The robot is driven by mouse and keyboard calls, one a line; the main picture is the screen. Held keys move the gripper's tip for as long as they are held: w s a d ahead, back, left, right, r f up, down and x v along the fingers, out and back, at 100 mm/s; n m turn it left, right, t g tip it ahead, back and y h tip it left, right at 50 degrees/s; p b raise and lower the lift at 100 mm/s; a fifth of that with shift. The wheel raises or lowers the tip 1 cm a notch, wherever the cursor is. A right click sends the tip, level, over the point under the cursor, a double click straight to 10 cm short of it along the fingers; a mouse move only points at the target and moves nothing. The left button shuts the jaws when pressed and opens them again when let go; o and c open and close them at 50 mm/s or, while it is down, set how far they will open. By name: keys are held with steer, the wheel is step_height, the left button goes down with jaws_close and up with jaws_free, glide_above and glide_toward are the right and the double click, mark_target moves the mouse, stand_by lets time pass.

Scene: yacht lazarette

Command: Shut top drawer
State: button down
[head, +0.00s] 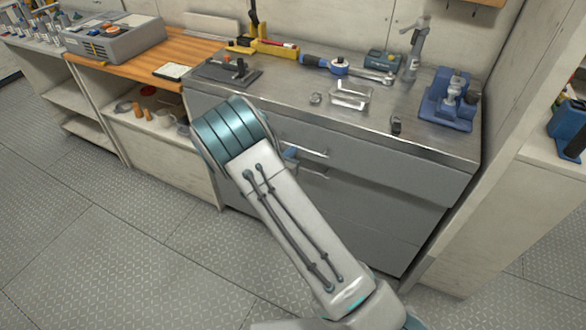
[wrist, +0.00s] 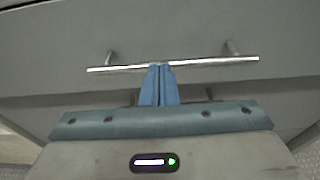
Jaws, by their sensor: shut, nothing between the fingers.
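The top drawer (head: 400,167) is the upper grey front of the metal cabinet, under the steel worktop. It seems to stand slightly proud of the front below, but I cannot tell by how much. Its bar handle (head: 308,150) shows beside my arm, and it spans the wrist view (wrist: 210,62). My gripper (wrist: 160,66) is shut and empty, its blue fingertips at the middle of the bar. I cannot tell whether they touch it. In the head view my arm hides most of the gripper; only a bit of blue shows left of the handle.
A lower drawer handle (head: 313,171) sits just beneath. The steel worktop (head: 300,85) holds a torque wrench (head: 339,66), a blue vise-like tool (head: 450,100) and other tools. A pale side panel (head: 490,150) bounds the cabinet's right. The tread-plate floor (head: 130,235) at left is clear.

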mark_target(301, 138)
steer(key=x, duration=0.3)
steer(key=shift+w+d+r+b, duration=0.1)
steer(key=shift+r+b, duration=0.15)
steer(key=shift+b, duration=0.1)
steer(key=shift+w+d+r, duration=0.15)
steer(key=shift+w+r, duration=0.05)
steer(key=shift+w, duration=0.05)
steer(key=shift+r, duration=0.15)
steer(key=shift+s, duration=0.2)
steer(key=v, duration=1.4)
steer(key=shift+f, duration=0.2)
